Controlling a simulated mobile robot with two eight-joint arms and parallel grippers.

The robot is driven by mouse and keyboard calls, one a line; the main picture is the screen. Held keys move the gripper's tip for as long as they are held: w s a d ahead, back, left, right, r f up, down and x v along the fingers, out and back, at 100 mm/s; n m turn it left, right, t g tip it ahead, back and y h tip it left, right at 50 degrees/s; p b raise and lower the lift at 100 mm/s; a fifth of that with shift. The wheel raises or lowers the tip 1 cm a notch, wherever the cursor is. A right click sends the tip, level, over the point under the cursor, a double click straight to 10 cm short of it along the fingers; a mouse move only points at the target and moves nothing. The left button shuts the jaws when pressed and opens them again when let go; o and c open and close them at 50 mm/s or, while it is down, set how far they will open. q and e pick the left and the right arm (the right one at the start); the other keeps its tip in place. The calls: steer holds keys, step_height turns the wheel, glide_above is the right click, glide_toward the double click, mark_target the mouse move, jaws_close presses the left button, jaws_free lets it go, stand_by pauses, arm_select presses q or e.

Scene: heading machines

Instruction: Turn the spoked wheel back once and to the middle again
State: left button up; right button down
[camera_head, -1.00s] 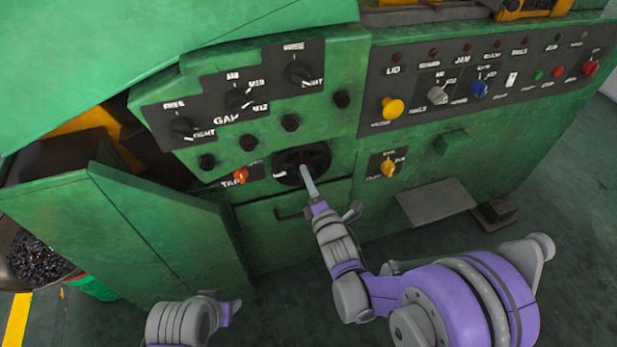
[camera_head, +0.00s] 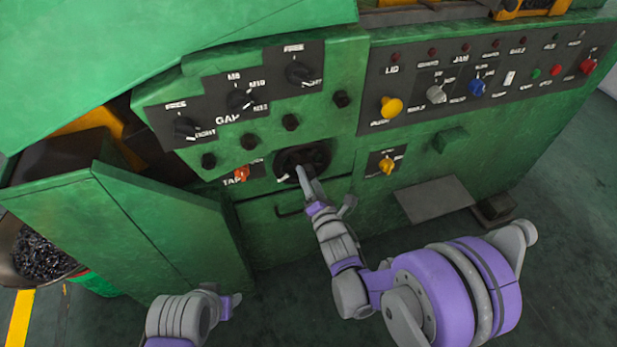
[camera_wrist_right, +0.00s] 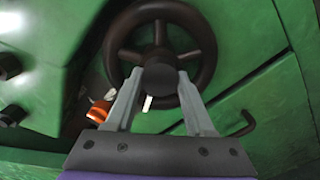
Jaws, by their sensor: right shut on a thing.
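The spoked wheel (camera_head: 318,155) is dark and round, set on the green machine's front beside the orange tap knob. In the right wrist view the wheel (camera_wrist_right: 203,38) shows its rim, spokes and a dark round hub (camera_wrist_right: 159,72). My right gripper (camera_head: 304,172) reaches up to the wheel and covers part of it. In the right wrist view its two fingers (camera_wrist_right: 158,84) are shut on the hub, one on each side. A white pointer mark shows just below the hub. My left gripper (camera_head: 232,304) is low in the head view, away from the wheel; its fingers are not clear.
The orange knob (camera_head: 242,174) is close left of the wheel, and a yellow knob (camera_head: 387,165) is to its right. A dark drawer handle (camera_head: 288,211) lies just below. The open green door (camera_head: 165,225) stands at left. A grey plate (camera_head: 433,199) juts out at right.

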steer(key=shift+c, duration=1.3)
jaws_free()
steer(key=v, duration=1)
steer(key=shift+s+d+b, duration=0.15)
steer(key=shift+s+b, duration=0.25)
steer(key=shift+b, duration=0.05)
steer(key=shift+r, duration=0.1)
